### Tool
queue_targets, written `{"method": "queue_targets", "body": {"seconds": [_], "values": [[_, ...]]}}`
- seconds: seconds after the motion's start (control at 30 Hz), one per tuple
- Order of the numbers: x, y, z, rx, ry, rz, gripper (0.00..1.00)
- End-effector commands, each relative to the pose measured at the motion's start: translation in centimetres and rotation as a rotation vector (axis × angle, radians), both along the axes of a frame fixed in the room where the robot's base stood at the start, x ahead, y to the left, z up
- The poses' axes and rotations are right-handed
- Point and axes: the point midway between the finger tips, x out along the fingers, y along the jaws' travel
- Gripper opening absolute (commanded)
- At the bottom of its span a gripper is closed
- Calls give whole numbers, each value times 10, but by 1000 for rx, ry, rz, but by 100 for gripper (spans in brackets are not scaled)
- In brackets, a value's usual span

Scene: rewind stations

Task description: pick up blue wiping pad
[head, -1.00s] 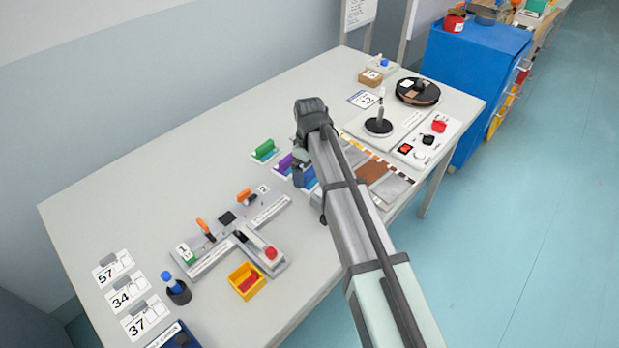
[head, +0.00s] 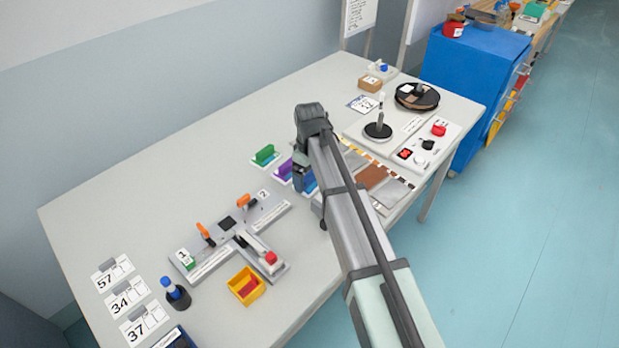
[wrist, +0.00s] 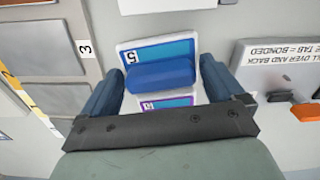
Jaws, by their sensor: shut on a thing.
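The blue wiping pad (wrist: 160,75) is a rounded blue block in the middle of the wrist view, over a teal-and-white card (wrist: 131,59) marked 5. My gripper (wrist: 160,82) is over this card, with one blue finger on each side of the pad, shut on it. Whether the pad touches the card cannot be told. In the head view my gripper (head: 301,178) points down at the table, and my arm hides most of the pad and its card.
A green pad (head: 264,153) and a purple pad (head: 285,169) stand left of my gripper. A panel of sample plates (head: 373,177) lies to the right. A grey fixture with orange handles (head: 215,258) and a yellow bin (head: 246,285) are nearer.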

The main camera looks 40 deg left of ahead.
Motion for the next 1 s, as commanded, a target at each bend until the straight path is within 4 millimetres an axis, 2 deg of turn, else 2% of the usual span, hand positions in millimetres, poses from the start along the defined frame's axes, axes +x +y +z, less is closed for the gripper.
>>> {"method": "queue_targets", "body": {"seconds": [0.5, 0.7, 1.0], "values": [[0, 1, 77, 1, -1, 0, 64], [0, 0, 92, 1, -1, 0, 64], [0, 0, 95, 0, 0, 0, 64]]}}
